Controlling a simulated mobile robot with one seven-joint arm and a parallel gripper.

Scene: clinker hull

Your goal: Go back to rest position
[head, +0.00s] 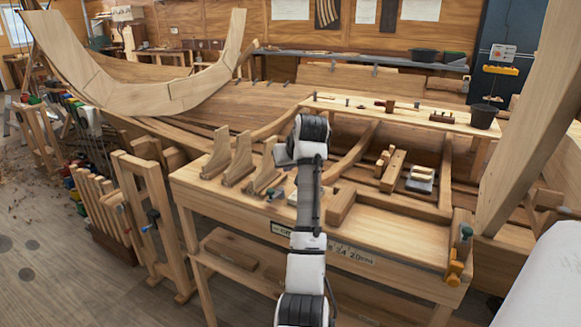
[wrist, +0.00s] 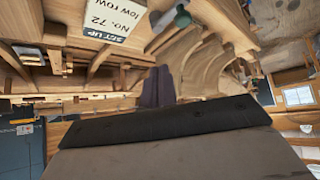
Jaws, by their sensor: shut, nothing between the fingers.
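My arm reaches over the wooden workbench (head: 235,197) in the head view, its white and black links rising from the bottom edge. In that view the fingers cannot be made out behind the wrist. In the wrist view my gripper (wrist: 158,88) shows as two dark fingers side by side, shut and empty. The dark and grey body of my gripper fills the bottom of that view. The wrist picture is turned over, with a card (wrist: 108,18) reading "No. 72 low row set up" upside down at the top.
Several wooden brackets (head: 218,153) stand on the bench left of my arm. A wooden block (head: 341,206) lies just right of it. Clamps and a trestle (head: 150,215) stand at left. A plank hull (head: 210,115) lies behind. A dark pot (head: 483,116) stands at right.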

